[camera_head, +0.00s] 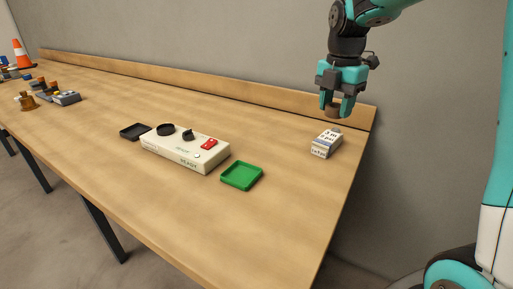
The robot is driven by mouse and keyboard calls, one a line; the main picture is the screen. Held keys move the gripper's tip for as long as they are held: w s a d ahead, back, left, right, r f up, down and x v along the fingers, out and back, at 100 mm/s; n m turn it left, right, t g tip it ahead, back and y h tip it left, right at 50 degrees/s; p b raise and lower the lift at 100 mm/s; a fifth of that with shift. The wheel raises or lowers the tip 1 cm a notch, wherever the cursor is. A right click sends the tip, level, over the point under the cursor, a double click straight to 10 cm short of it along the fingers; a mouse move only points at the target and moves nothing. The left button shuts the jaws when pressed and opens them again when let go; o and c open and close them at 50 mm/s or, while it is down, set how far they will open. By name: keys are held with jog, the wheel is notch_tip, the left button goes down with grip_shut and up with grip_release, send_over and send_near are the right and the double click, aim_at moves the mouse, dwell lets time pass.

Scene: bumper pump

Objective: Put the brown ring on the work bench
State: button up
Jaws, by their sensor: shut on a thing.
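My gripper (337,109) is at the upper right, fingers pointing down, above the right end of the work bench (240,225). It is shut on a small brown thing, which looks like the brown ring (333,112). The ring appears held above the bench top, behind a small white printed box (325,147). The fingers hide part of the ring, and its hole cannot be seen.
A white control box (185,152) with black knobs and a red switch stands mid-bench, between a black tray (134,131) and a green tray (242,176). Several small items and an orange cone (21,54) are at the far left. The front right of the bench is clear.

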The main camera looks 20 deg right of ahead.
aim_at(321, 182)
notch_tip(321, 182, down, 20)
jog(key=shift+f+b, duration=0.1)
jog(key=shift+b, duration=0.35)
jog(key=o, duration=0.9)
notch_tip(321, 182, up, 12)
jog(key=s+a+r+m+y, duration=0.2)
jog(key=s+a+m, duration=0.5)
jog(key=s+a, duration=0.4)
jog(key=s+a+r+m+y, duration=0.2)
jog(key=s+a+r+m, duration=0.1)
jog(key=s+a+m, duration=0.5)
jog(key=s+a, duration=0.3)
jog(key=shift+s+a+r, duration=0.2)
jog(key=shift+s, duration=0.05)
